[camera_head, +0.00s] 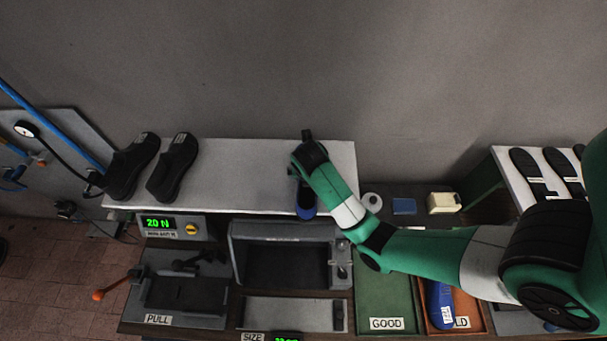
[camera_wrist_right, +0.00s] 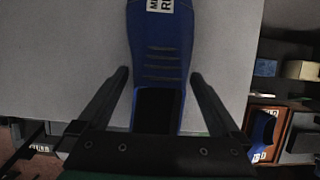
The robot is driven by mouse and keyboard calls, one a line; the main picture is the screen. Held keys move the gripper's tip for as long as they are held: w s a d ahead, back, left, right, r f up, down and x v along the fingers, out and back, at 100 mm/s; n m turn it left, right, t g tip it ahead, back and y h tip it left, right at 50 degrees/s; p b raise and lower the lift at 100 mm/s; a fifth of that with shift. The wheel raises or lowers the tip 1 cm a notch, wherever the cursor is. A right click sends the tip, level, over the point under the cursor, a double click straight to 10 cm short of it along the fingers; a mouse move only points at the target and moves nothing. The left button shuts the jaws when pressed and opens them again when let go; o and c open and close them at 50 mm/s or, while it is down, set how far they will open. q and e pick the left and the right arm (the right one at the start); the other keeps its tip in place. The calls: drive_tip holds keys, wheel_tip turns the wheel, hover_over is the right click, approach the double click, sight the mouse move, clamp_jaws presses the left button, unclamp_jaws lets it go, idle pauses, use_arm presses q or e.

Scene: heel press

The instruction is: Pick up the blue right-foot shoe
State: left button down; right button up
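A blue shoe (camera_wrist_right: 165,45) lies on the white shelf, with a white label at its far end; the label is partly cut off and an R shows on it. In the head view only a small part of this shoe (camera_head: 306,202) shows below my right gripper (camera_head: 308,155). In the right wrist view my right gripper (camera_wrist_right: 160,75) is open, its two dark fingers on either side of the shoe's near end with gaps visible. Its dark opening lies between the fingers. A second blue shoe (camera_head: 440,305) lies in the orange tray. My left gripper is not in view.
Two black shoes (camera_head: 173,168) stand at the left of the white shelf (camera_head: 245,165). Below are a force display (camera_head: 160,222), a grey press box (camera_head: 280,262) and a green GOOD tray (camera_head: 385,300). Dark soles (camera_head: 530,170) lie on a stand at right. The shelf's middle is clear.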

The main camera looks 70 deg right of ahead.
drive_tip(key=c, duration=1.4)
drive_tip(key=shift+c, duration=0.2)
drive_tip(key=shift+r, duration=0.15)
